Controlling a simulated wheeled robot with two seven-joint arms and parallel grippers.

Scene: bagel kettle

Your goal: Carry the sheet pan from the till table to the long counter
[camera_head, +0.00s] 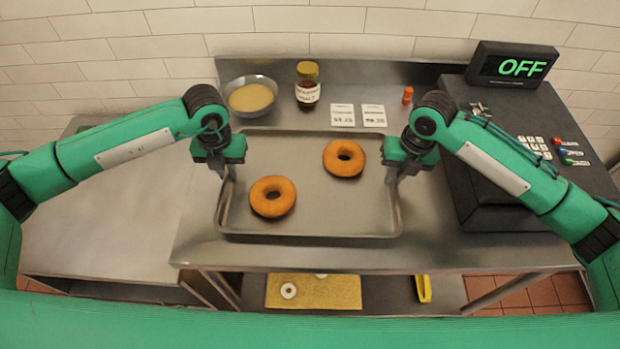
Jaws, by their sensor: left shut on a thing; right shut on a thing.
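The grey metal sheet pan (310,200) lies over the steel table (450,250) in front of me; I cannot tell whether it touches the tabletop. Two brown bagels sit in it, one at the front left (272,209) and one at the back right (355,145). My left gripper (228,174) is shut on the pan's left rim. My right gripper (393,178) is shut on the pan's right rim. The fingertips are partly hidden by the gripper bodies.
Behind the pan stand a bowl (250,97), a dark labelled jar (307,92), two price cards (358,116) and a small orange-capped item (407,96). A till (511,66) reading OFF stands at right. A lower bare metal surface (110,225) lies at left.

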